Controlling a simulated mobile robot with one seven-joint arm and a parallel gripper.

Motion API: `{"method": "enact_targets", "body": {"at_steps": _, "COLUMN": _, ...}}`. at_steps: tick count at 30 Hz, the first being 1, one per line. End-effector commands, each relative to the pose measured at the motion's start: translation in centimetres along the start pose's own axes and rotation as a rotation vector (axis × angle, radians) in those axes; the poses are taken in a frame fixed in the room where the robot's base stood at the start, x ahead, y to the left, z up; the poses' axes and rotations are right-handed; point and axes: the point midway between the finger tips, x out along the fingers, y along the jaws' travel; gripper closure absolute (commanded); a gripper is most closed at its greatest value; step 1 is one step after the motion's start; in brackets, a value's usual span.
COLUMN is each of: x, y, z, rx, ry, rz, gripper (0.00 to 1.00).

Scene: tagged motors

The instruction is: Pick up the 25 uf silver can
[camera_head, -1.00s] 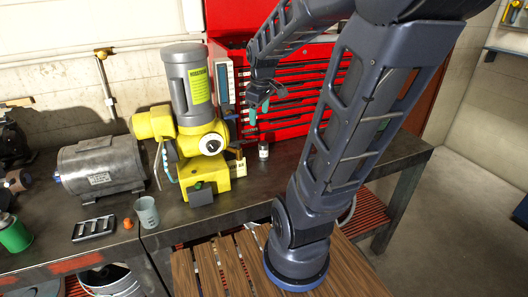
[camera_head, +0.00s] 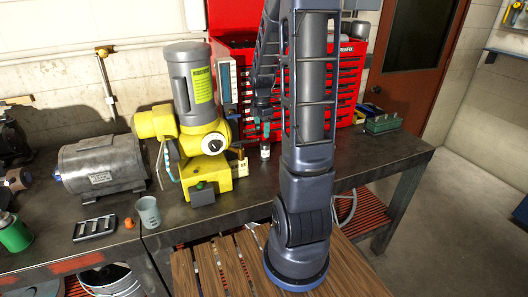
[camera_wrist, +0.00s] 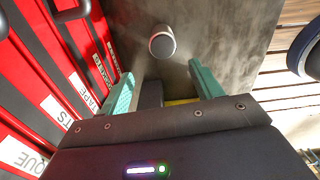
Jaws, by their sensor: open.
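A small silver can (camera_head: 265,151) stands upright on the dark workbench, in front of the red tool chest. In the wrist view the can (camera_wrist: 162,42) shows a dark round face with a pale rim, ahead of the gap between the two teal fingers. My gripper (camera_head: 261,129) points down above the can. In the wrist view my gripper (camera_wrist: 160,72) is open, with nothing between its fingers. The can's label is too small to read.
The yellow machine with a grey motor (camera_head: 190,120) stands close left of the can. The red tool chest (camera_head: 345,84) rises behind. A grey motor (camera_head: 101,168), a grey cup (camera_head: 148,212) and a green can (camera_head: 14,233) are farther left. The bench (camera_head: 375,165) right of my arm is largely clear.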

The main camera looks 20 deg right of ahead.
Motion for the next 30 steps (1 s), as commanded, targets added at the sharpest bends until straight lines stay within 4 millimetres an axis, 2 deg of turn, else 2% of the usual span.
{"method": "enact_targets", "body": {"at_steps": 9, "x": 4.0, "y": -0.8, "z": 0.7, "rx": 0.003, "ry": 0.007, "rz": 0.004, "gripper": 0.35}}
{"method": "enact_targets", "body": {"at_steps": 17, "x": 5.6, "y": -0.9, "z": 0.9, "rx": 0.003, "ry": 0.007, "rz": 0.005, "gripper": 0.35}}
{"method": "enact_targets", "body": {"at_steps": 24, "x": 8.7, "y": -1.2, "z": 1.6, "rx": 0.003, "ry": 0.008, "rz": 0.004, "gripper": 0.35}}
{"method": "enact_targets", "body": {"at_steps": 30, "x": 9.9, "y": -1.1, "z": 1.6, "rx": 0.002, "ry": 0.007, "rz": 0.006, "gripper": 0.35}}
